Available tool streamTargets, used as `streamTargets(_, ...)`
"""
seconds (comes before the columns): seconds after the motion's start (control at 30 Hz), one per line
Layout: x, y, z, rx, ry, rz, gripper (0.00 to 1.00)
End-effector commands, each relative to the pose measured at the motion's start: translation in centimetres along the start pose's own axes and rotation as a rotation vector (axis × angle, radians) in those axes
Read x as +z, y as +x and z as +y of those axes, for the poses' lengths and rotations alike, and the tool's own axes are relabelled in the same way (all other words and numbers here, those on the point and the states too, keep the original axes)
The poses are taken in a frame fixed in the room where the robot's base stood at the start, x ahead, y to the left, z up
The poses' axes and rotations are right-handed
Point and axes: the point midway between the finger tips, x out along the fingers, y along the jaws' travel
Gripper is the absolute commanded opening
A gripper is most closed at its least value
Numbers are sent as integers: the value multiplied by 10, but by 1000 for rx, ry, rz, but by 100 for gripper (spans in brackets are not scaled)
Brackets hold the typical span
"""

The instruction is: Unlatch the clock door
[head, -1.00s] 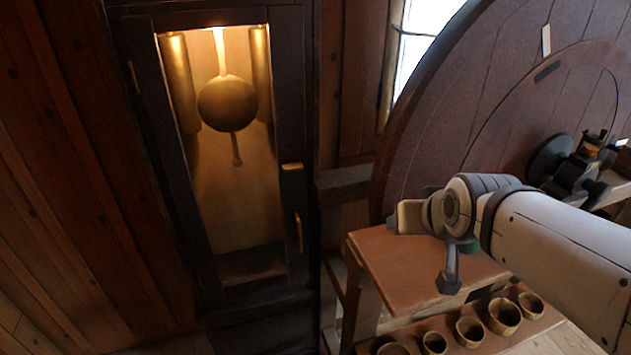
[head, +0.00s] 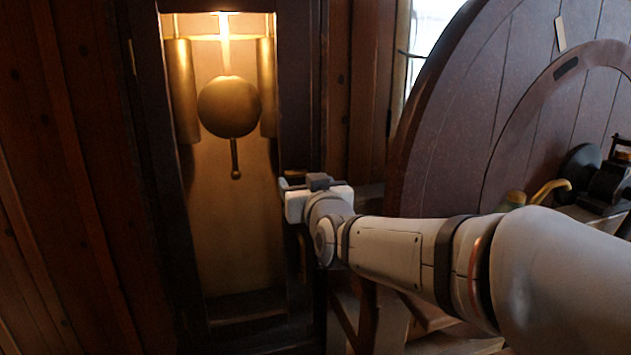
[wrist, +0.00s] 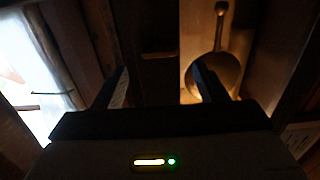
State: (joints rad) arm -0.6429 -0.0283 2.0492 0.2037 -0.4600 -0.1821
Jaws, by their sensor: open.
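The tall clock's dark door frame (head: 300,90) stands upright and looks closed, around a lit glass panel with a brass pendulum (head: 229,107). My gripper (head: 286,186) is at the door's right stile, at the height of the small brass latch, and hides most or all of it in the head view. Whether it touches the door cannot be told. In the wrist view my two fingers stand apart with a gap between them (wrist: 160,78). A dark bar (wrist: 158,56) lies across the stile beyond that gap. The pendulum (wrist: 212,76) shows behind the right finger.
A large round wooden wheel (head: 450,130) stands right of the clock, close above my arm. A wooden bench (head: 437,318) is below the arm. A bright window (head: 428,32) is behind. Plank wall (head: 70,180) lies left of the clock.

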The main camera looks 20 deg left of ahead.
Motion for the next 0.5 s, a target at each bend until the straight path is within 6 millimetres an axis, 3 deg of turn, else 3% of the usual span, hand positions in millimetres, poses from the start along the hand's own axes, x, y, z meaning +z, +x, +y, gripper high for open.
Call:
streamTargets(0.23,0,36,1,1,-2,-1,65)
streamTargets(0.5,0,48,2,2,-1,-1,65)
